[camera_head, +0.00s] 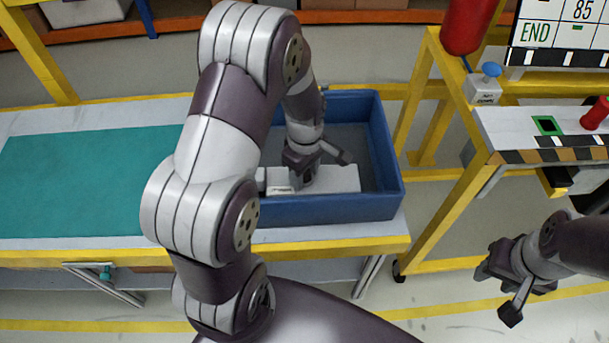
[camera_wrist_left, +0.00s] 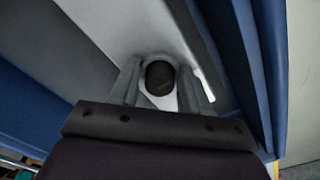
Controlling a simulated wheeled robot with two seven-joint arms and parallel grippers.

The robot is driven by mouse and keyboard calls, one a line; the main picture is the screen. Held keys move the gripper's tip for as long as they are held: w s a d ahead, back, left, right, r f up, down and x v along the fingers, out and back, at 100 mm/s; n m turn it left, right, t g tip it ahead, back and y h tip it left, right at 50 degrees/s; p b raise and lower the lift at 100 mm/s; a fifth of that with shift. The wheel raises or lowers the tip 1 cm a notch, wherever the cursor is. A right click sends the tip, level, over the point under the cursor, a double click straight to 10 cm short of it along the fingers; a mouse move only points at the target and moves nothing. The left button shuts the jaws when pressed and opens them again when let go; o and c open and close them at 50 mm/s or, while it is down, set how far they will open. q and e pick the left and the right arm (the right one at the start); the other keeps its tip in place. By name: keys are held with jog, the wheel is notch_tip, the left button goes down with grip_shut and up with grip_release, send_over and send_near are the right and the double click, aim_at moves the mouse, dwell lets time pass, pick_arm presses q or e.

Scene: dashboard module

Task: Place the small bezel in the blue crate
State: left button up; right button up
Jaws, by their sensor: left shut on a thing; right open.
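My left gripper (camera_head: 312,172) reaches down into the crate and is shut on this piece. In the left wrist view, the fingers (camera_wrist_left: 160,90) flank a dark round part of the pale bezel (camera_wrist_left: 130,25), close to the blue crate wall (camera_wrist_left: 270,60). Whether the bezel touches the crate floor is unclear. My right gripper (camera_head: 497,292) is open and empty above the floor.
A teal mat (camera_head: 90,185) covers the table left of the crate and is bare. A yellow-framed stand (camera_head: 450,210) with a blue-topped button box (camera_head: 484,88) and a red button (camera_head: 597,113) is at right.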

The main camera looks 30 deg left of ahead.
pick_arm(q)
jog(key=shift+f, duration=1.1)
jog(key=shift+f, duration=0.1)
jog(key=o, duration=1.2)
notch_tip(320, 180, up, 12)
jog(key=shift+f+p, duration=0.1)
jog(key=shift+p, duration=0.75)
jog(key=s+d+m+t, duration=0.1)
jog(key=s+d+m, duration=0.4)
jog(key=s+m, duration=0.4)
jog(key=m, duration=0.6)
jog(key=shift+d+r+m, duration=0.15)
jog(key=shift+r+m, duration=0.25)
